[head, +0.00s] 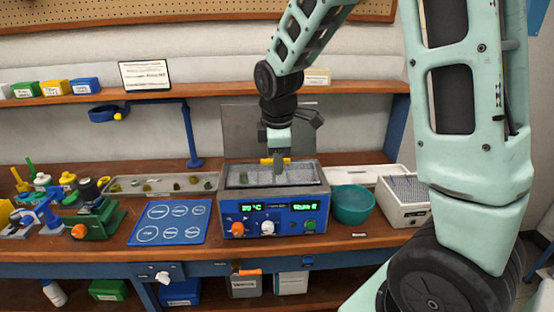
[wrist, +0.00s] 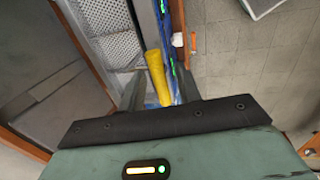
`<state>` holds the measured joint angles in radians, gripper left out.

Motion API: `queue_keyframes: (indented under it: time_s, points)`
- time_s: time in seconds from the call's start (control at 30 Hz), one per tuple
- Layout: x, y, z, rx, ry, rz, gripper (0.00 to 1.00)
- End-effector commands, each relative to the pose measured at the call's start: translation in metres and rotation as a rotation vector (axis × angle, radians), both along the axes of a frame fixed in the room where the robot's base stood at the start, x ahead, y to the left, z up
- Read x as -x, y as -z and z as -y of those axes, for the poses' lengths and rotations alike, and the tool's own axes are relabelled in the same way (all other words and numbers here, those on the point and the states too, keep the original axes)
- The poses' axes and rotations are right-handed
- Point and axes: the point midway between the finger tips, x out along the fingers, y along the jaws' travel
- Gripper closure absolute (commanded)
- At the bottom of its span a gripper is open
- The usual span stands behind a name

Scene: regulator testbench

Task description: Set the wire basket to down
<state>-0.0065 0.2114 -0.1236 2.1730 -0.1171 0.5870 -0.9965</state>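The wire basket (head: 305,176) is grey mesh and sits in the open tank of the blue-fronted bath unit (head: 272,222). Its mesh shows near the rim in the head view; how deep it sits is hard to tell. Its yellow handle (head: 266,161) stands above the tank. My gripper (head: 279,158) is over the tank at the handle, pointing down. In the wrist view the yellow handle (wrist: 157,78) lies between my two fingers (wrist: 159,92), with a gap on each side. The fingers look open. Part of the handle is hidden in the head view.
A teal bowl (head: 351,205) and a white box (head: 404,200) stand right of the bath. A blue mat (head: 170,224) and a tray of small parts (head: 160,185) lie to its left. A shelf (head: 215,90) runs above.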

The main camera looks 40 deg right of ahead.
Motion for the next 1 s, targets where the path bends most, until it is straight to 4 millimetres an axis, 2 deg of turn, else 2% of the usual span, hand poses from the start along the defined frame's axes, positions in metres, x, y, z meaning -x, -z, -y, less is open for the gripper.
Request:
queue_keyframes:
  time_s: [0.17, 0.43, 0.5, 0.57, 0.77, 0.87, 1.0]
  points:
    - [-0.001, 0.011, 0.001, 0.000, 0.000, -0.001, 0.66]
    - [-0.001, 0.012, 0.001, -0.001, 0.000, -0.001, 0.66]
    - [-0.001, 0.012, 0.001, 0.000, 0.000, 0.000, 0.86]
    - [-0.001, 0.012, 0.001, 0.000, 0.000, 0.000, 1.00]
    - [-0.001, 0.014, 0.001, 0.000, 0.000, -0.001, 1.00]
    - [-0.001, 0.025, 0.001, 0.000, 0.000, -0.002, 1.00]
    - [-0.001, 0.051, 0.002, 0.000, -0.001, -0.004, 1.00]
